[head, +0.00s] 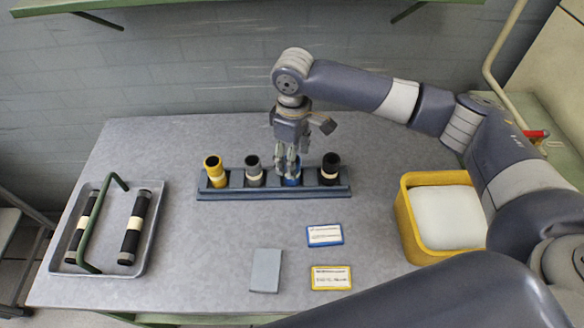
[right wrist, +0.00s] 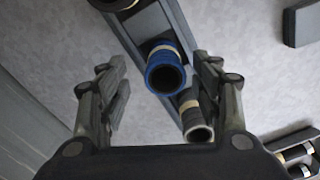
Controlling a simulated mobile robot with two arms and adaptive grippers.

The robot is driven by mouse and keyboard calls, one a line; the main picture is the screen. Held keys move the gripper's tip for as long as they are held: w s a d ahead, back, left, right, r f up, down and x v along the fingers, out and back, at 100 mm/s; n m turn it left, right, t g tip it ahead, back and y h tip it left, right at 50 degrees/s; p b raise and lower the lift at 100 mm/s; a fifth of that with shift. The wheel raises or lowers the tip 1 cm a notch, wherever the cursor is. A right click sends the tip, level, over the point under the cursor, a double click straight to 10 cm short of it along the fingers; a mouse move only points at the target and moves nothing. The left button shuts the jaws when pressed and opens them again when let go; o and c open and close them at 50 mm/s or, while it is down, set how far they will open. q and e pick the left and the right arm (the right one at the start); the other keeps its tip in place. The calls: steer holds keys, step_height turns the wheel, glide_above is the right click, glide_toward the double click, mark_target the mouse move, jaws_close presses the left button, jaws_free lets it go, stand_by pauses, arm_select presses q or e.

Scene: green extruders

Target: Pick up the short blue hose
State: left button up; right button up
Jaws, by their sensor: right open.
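The short blue hose (head: 291,180) stands upright in the rack (head: 219,193), in the third place from the left, mostly hidden behind my right gripper in the head view. In the right wrist view the blue hose (right wrist: 163,72) shows its dark open end and a pale band below. My right gripper (head: 290,166) is right above the blue hose, pointing down. In the right wrist view the right gripper (right wrist: 165,88) is open, with a finger on either side of the blue hose and a gap to each. My left gripper is not in view.
A yellow hose (head: 215,171), a grey hose (head: 253,171) and a black hose (head: 330,168) share the rack. A tray (head: 146,268) with two black rolls and a green handle lies left. A yellow bin (head: 410,222) stands right. Cards and a grey block (head: 265,270) lie in front.

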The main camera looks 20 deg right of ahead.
mark_target(290, 183)
steer(key=f, duration=0.2)
steer(key=f+p, duration=0.1)
steer(key=shift+s+a+f, duration=0.15)
steer(key=shift+s+f, duration=0.05)
steer(key=shift+f, duration=0.6)
steer(key=c, duration=1.2)
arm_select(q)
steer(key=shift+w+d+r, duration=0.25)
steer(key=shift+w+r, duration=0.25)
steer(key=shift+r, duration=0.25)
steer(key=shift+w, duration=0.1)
